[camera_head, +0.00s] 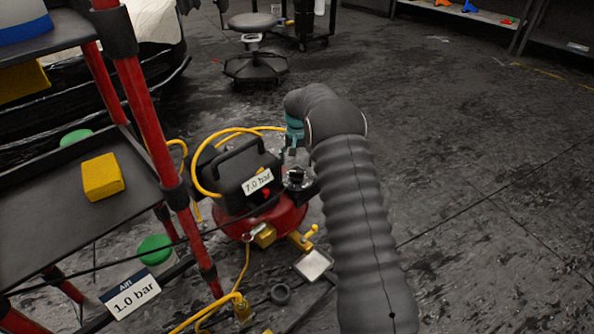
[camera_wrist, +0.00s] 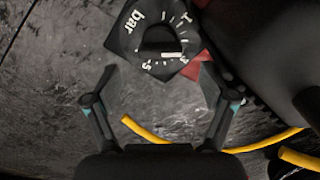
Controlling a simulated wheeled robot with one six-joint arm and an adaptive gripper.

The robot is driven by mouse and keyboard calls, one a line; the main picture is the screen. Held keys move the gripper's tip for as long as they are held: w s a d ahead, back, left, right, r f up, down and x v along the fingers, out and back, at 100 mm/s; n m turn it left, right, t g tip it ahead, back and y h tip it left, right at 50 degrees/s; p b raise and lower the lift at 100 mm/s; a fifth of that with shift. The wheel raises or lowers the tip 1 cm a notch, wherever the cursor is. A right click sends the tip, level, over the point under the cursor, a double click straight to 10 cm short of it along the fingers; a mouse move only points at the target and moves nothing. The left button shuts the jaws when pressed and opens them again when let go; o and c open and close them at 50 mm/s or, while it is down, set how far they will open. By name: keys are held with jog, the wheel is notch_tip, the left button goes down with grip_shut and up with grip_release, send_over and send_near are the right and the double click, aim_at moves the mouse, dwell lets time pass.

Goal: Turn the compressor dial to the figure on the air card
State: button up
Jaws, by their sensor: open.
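The compressor (camera_head: 262,218) is a red tank with a black housing on the floor. A label on the housing (camera_head: 258,182) reads 7.0 bar. The air card (camera_head: 130,297) reads AIR 1.0 bar and hangs at the lower left. The compressor dial (camera_wrist: 157,38) is a black knob on a dark plate marked "bar", with white ticks and figures and a white line on the knob. It also shows in the head view (camera_head: 296,177). My gripper (camera_wrist: 166,77) is open and empty, its fingertips apart from the dial in the picture. In the head view my arm partly hides it.
A red-posted cart (camera_head: 140,95) with a yellow sponge (camera_head: 102,177) stands close on the left. Yellow hoses (camera_head: 205,165) loop around the compressor. A stool (camera_head: 254,50) stands behind. The floor to the right is clear.

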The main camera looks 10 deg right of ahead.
aim_at(296, 171)
jog(key=shift+f, duration=2.2)
jog(key=c, duration=1.2)
jog(key=shift+o, duration=0.2)
jog(key=shift+n, duration=0.3)
jog(key=n, duration=0.3)
jog(key=shift+n+b, duration=0.3)
jog(key=shift+b, duration=0.1)
jog(key=shift+n, duration=1.7)
